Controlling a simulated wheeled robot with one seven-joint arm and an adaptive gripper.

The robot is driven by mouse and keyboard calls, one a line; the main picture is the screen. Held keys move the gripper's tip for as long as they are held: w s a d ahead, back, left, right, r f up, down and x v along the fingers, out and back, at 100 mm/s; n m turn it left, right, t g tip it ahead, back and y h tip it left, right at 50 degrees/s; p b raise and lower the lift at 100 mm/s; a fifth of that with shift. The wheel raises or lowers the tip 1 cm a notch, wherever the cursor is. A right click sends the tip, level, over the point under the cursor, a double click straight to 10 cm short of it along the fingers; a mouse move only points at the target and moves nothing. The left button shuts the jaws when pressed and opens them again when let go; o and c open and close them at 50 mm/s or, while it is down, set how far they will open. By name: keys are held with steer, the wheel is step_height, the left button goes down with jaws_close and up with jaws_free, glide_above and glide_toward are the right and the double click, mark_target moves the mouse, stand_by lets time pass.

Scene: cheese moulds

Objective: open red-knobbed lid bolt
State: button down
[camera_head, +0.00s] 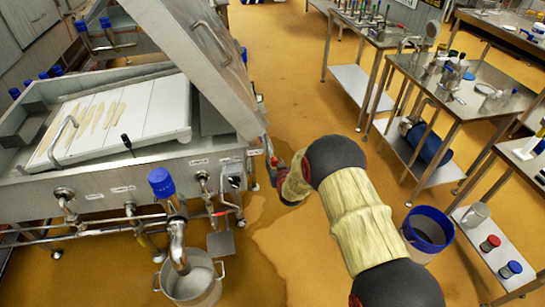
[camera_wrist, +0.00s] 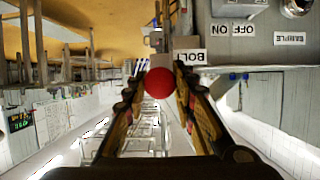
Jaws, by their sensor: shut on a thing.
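The red knob (camera_wrist: 158,82) of the lid bolt shows between my fingers in the wrist view. My gripper (camera_wrist: 158,66) is closed around it, one dark ridged finger on each side. The bolt's shaft is hidden. An upside-down label (camera_wrist: 190,57), partly covered and reading "BOL", sits on the steel panel just beside the fingertips. In the head view my gripper (camera_head: 278,170) is at the right end of the steel vat (camera_head: 110,185), below the big tilted lid (camera_head: 195,50). My wrist hides part of the bolt there.
A blue-handled valve (camera_head: 161,182) and pipes run along the vat's front. A steel pot (camera_head: 192,283) stands below, and a blue bucket (camera_head: 428,232) is to the right of my arm. Steel tables (camera_head: 450,95) line the right; wet orange floor lies between.

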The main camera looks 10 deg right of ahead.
steer(key=shift+s, duration=0.6)
steer(key=c, duration=1.5)
jaws_free()
steer(key=shift+c, duration=0.2)
steer(key=shift+o, duration=0.3)
steer(key=v, duration=1.2)
